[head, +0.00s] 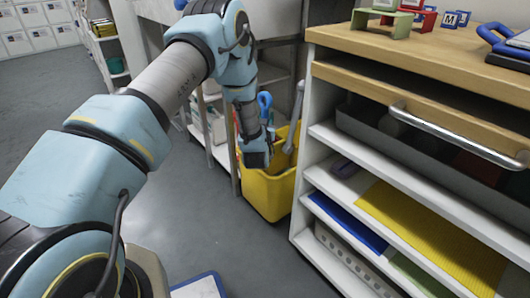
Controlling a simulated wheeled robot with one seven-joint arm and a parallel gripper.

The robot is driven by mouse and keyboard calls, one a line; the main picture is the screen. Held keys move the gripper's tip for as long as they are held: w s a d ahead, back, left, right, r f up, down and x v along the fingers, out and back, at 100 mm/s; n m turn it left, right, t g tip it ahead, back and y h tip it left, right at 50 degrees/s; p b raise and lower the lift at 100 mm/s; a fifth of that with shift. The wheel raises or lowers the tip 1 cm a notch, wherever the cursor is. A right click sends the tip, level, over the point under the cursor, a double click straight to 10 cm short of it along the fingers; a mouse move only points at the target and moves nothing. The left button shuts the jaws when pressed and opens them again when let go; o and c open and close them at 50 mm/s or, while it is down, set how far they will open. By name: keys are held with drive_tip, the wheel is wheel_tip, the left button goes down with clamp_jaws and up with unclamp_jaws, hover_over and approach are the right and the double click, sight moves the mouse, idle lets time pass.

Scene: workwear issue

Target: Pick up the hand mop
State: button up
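A yellow bucket (268,192) stands on the floor against the left side of the shelf unit. A pale grey rod (297,112) rises from it at the right, and a blue loop-shaped handle (265,101) shows just behind my wrist. I cannot tell for certain which of these belongs to the hand mop; no mop head is visible. My arm reaches down to the bucket, and my gripper (257,158) is at its opening, left of the rod. Its fingertips are hidden, so I cannot see whether it holds anything.
A shelf unit with a wooden top (420,52) and an open drawer with a metal handle (455,135) stands close on the right. A white rack (200,130) is behind the bucket. A blue-edged white item (205,287) lies at the bottom. Floor left of the bucket is clear.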

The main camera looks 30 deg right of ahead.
clamp_jaws()
idle(0.7)
wheel_tip(320, 180, up, 18)
drive_tip(key=p, duration=0.4)
idle(0.5)
idle(0.5)
